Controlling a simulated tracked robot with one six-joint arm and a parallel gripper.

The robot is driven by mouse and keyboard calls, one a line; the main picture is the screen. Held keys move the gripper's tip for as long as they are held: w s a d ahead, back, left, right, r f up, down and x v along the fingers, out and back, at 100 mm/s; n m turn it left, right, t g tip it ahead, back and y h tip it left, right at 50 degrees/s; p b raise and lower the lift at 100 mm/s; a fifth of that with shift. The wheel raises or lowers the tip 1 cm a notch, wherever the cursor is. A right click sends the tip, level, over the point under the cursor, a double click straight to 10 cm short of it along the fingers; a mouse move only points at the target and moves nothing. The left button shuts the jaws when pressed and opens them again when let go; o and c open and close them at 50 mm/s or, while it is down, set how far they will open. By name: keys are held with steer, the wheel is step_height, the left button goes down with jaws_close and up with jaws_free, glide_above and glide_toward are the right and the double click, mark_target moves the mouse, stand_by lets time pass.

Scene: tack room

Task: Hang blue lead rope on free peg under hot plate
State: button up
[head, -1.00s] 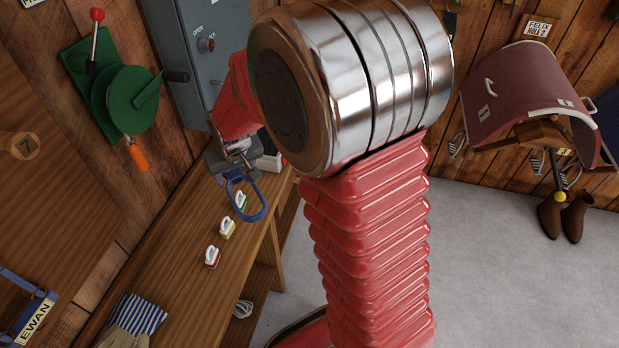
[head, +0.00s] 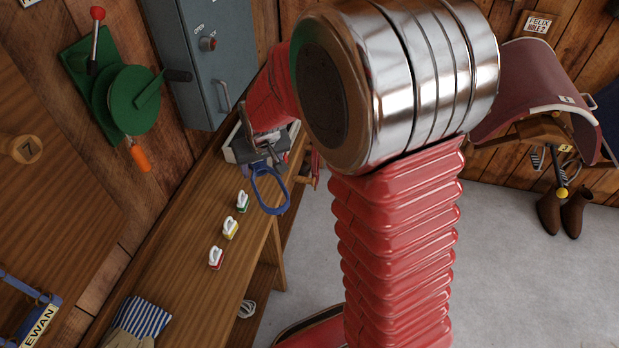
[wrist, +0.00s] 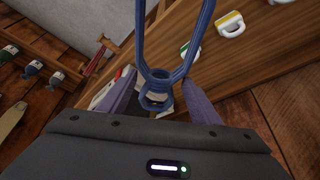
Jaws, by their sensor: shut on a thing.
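My gripper (head: 268,160) is shut on the blue lead rope (head: 272,192), which hangs from it as a loop above the far end of the wooden bench. In the wrist view my gripper (wrist: 160,100) has the rope's knotted blue end (wrist: 158,88) between its two fingers, and the loop runs up out of the frame. A round wooden peg marked 7 (head: 22,147) is on the wooden panel at the left and looks bare. I cannot make out a hot plate or a peg under one.
Three small white-handled pieces with green (head: 242,202), yellow (head: 230,229) and red (head: 215,258) bases stand on the bench (head: 185,225). A pale tray (head: 232,148) is behind my gripper. A grey cabinet (head: 205,60) and green crank reel (head: 130,100) are on the wall.

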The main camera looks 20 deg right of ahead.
steer(key=shift+d, duration=0.65)
